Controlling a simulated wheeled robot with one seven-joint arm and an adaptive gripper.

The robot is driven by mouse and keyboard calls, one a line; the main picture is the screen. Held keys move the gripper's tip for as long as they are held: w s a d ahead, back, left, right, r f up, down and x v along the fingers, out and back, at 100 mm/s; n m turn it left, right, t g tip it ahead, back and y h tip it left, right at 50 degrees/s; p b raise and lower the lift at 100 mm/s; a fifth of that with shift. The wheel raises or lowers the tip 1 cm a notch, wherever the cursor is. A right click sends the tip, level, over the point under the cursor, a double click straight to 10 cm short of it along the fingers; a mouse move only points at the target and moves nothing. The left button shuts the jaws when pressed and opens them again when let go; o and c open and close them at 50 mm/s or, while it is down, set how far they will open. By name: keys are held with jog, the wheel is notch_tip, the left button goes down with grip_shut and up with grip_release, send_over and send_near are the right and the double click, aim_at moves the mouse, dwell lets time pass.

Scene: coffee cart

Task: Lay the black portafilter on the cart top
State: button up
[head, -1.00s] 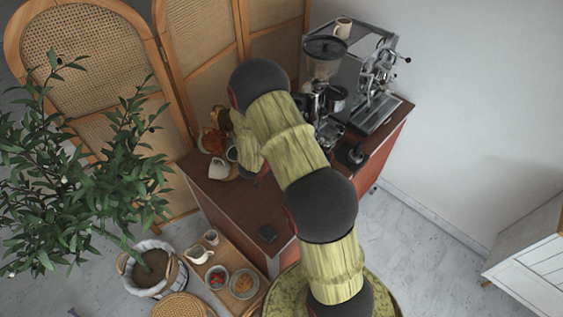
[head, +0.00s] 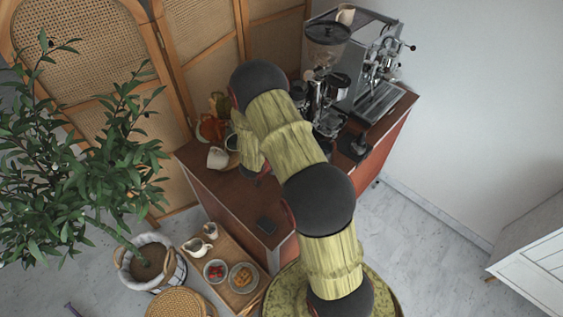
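The cart top (head: 225,189) is a reddish-brown surface running from lower left to upper right. I cannot make out a black portafilter for certain. A small black item (head: 355,147) stands on the cart in front of the espresso machine, too small to identify. My arm reaches over the middle of the cart and hides part of its top. My gripper is mostly hidden behind my arm; only a dark bit of its end (head: 249,172) shows above the cart top. Its fingers and anything in them cannot be seen.
An espresso machine (head: 372,75) and a grinder (head: 327,33) stand at the cart's right end. A white cup (head: 217,158) is at the left edge. A plant (head: 85,165) stands left.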

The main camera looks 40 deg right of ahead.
jog(key=shift+a+f, duration=0.1)
jog(key=shift+f, duration=0.05)
dwell(0.6)
jog(key=o, duration=1.9)
jog(key=shift+c, duration=0.2)
jog(key=shift+s+f, duration=0.1)
jog(key=v, duration=1.2)
jog(key=shift+a+f, duration=0.1)
jog(key=shift+a, duration=0.05)
